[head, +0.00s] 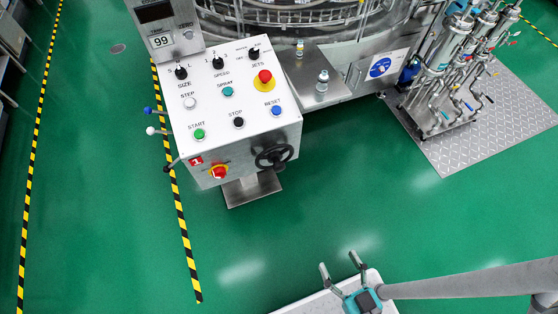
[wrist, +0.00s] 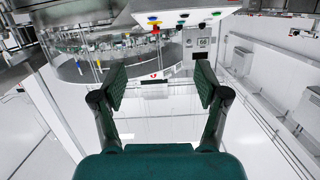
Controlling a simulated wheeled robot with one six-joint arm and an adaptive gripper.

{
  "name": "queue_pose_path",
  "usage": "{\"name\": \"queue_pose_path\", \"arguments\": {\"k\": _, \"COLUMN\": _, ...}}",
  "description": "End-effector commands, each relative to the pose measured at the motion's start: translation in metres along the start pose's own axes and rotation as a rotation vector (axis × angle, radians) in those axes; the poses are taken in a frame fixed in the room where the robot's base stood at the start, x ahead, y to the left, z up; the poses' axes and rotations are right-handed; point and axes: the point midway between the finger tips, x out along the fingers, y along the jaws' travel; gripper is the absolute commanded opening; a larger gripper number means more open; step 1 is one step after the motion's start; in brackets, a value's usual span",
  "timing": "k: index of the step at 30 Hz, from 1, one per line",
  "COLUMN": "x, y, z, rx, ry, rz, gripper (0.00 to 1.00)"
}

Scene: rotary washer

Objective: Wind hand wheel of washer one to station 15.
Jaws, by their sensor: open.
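The black hand wheel (head: 274,156) is on the lower front face of the white control console (head: 237,150), toward its right corner. Its rim and hub show, but no station number or pointer can be read on it. My gripper (head: 340,264) is open and empty, well below and to the right of the wheel in the head view, apart from the console. In the wrist view my gripper's two fingers (wrist: 160,78) are spread with nothing between them. The hand wheel cannot be made out in the wrist view.
The console top carries knobs and buttons, with a red emergency button (head: 265,79). A pump rack (head: 445,85) stands at right. Green floor (head: 330,200) is clear between.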

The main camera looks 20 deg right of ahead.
Motion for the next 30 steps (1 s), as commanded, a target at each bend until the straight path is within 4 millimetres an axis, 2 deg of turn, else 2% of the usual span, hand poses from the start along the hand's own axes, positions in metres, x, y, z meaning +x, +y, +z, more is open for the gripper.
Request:
{"name": "queue_pose_path", "arguments": {"k": 1, "x": 0.016, "y": 0.001, "z": 0.014, "rx": 0.008, "ry": 0.015, "rz": -0.001, "gripper": 0.74}}
{"name": "queue_pose_path", "arguments": {"k": 6, "x": 0.065, "y": 0.002, "z": 0.055, "rx": 0.040, "ry": 0.052, "rz": -0.004, "gripper": 0.74}}
{"name": "queue_pose_path", "arguments": {"k": 15, "x": 0.164, "y": 0.004, "z": 0.105, "rx": 0.096, "ry": 0.119, "rz": -0.012, "gripper": 0.74}}
{"name": "queue_pose_path", "arguments": {"k": 24, "x": 0.270, "y": 0.005, "z": 0.128, "rx": 0.148, "ry": 0.181, "rz": -0.022, "gripper": 0.74}}
{"name": "queue_pose_path", "arguments": {"k": 27, "x": 0.296, "y": 0.004, "z": 0.129, "rx": 0.162, "ry": 0.196, "rz": -0.025, "gripper": 0.74}}
{"name": "queue_pose_path", "arguments": {"k": 30, "x": 0.314, "y": 0.004, "z": 0.129, "rx": 0.171, "ry": 0.207, "rz": -0.027, "gripper": 0.74}}
